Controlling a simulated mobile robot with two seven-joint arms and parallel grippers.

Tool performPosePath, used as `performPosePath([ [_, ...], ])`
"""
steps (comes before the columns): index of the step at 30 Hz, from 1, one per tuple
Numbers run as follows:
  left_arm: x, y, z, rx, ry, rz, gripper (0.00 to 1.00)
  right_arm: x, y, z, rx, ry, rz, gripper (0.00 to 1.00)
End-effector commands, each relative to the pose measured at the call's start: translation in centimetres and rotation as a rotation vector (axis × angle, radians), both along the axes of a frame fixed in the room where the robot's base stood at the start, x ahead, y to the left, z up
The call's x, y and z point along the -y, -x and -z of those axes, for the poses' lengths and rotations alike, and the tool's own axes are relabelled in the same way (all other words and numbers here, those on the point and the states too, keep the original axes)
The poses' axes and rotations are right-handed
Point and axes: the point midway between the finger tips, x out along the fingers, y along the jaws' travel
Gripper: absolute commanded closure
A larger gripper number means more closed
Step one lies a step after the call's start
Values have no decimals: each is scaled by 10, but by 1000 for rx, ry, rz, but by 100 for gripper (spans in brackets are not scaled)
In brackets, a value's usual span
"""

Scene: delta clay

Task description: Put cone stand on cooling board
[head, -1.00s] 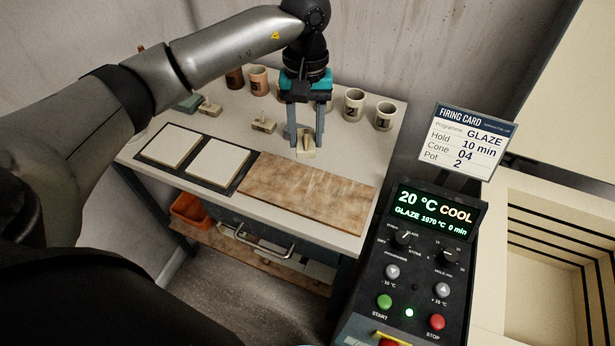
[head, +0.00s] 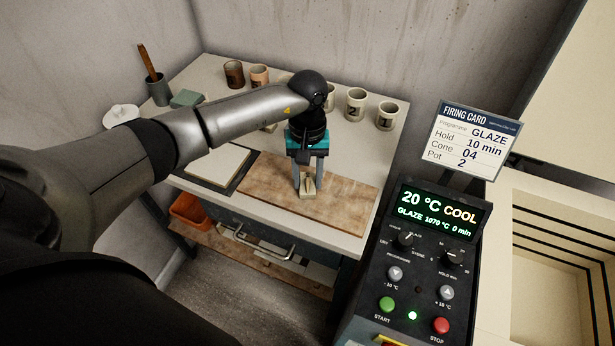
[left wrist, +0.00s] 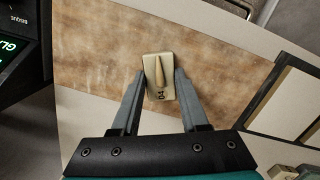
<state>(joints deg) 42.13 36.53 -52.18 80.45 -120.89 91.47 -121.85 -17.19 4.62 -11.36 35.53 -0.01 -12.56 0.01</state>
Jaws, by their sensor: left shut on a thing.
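The cone stand (head: 308,192) is a small cream block with a tan cone on it. My left gripper (head: 309,186) is shut on it, over the cooling board (head: 350,200), a brown mottled plank on the table. In the left wrist view the cone stand (left wrist: 159,85) sits between the fingertips (left wrist: 160,80), with a mark like "04" on it and the cooling board (left wrist: 100,45) behind it. I cannot tell whether its underside touches the board. My right gripper is not in view.
Several numbered pots, one being a cream pot (head: 355,104), stand along the table's back. White slabs on a dark mat (head: 240,180) lie left of the board. The kiln control panel (head: 425,260) and firing card (head: 470,142) stand at right.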

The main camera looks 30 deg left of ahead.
Motion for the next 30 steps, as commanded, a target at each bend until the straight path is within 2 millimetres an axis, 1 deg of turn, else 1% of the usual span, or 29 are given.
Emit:
performPosePath([
  [3, 0, 0, -1, 1, 0, 0, 100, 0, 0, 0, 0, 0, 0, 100],
  [7, 0, 0, 3, 0, -1, 0, 100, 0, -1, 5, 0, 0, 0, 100],
  [8, 0, 0, 3, 0, -1, 0, 54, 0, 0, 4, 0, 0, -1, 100],
  [15, 0, 0, 2, 0, -1, 0, 27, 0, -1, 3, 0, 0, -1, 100],
  [23, 0, 0, 2, 0, -1, 0, 26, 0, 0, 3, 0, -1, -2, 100],
  [26, 0, 0, -2, -1, 0, 0, 26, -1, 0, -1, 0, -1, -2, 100],
  [29, -1, -3, -15, 3, -1, 1, 26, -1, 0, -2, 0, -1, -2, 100],
  [30, -2, -4, -23, 4, -1, 1, 26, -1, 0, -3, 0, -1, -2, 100],
])
